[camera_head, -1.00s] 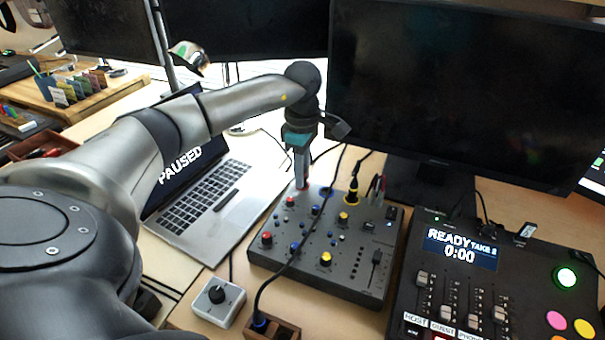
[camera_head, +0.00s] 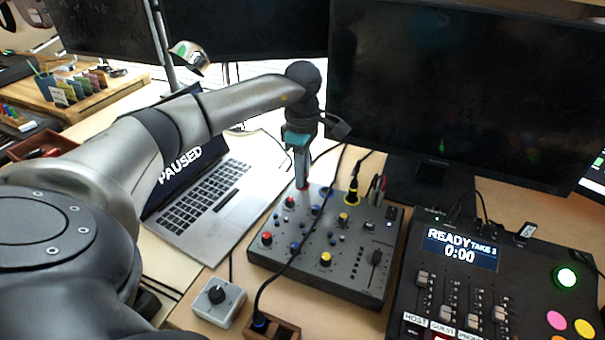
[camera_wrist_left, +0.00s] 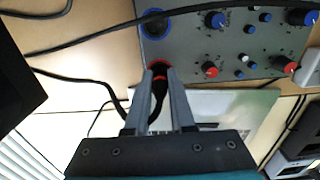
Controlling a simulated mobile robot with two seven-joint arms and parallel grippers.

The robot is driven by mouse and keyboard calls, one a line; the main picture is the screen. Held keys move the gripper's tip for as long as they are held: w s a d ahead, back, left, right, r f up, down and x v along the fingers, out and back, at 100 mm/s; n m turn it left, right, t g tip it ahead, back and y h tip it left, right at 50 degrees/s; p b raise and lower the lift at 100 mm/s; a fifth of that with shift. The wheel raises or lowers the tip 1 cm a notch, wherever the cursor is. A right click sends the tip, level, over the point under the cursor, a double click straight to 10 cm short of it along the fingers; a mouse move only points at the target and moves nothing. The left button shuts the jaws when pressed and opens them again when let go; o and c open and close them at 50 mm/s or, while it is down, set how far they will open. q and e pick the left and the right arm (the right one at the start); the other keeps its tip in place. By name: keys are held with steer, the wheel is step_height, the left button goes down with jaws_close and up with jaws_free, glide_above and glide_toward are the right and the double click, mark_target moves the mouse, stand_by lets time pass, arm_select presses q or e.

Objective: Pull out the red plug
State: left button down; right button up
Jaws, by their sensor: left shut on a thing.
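The red plug (camera_wrist_left: 160,85), black with a red band, sits upright at the red-ringed socket (camera_wrist_left: 158,64) on the edge of the grey mixer (camera_head: 322,285). My left gripper (camera_head: 302,184) points down at the mixer's back left corner. In the wrist view the left gripper (camera_wrist_left: 160,72) has its fingers on both sides of the plug, shut on it. In the head view the fingers mostly hide the plug. I cannot tell whether it has risen from its socket. My right gripper is not in view.
A yellow plug (camera_head: 353,193) stands to the right on the mixer, with its cable behind. A black cable crosses the mixer. The laptop (camera_head: 205,200) is at left, the large monitor (camera_head: 460,90) behind, and a control console (camera_head: 450,285) at right. A blue-ringed socket (camera_wrist_left: 155,24) is nearby.

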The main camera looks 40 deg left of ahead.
arm_select(q)
steer(key=shift+r, duration=0.1)
steer(key=shift+r+p, duration=2.8)
steer(key=shift+r, duration=0.15)
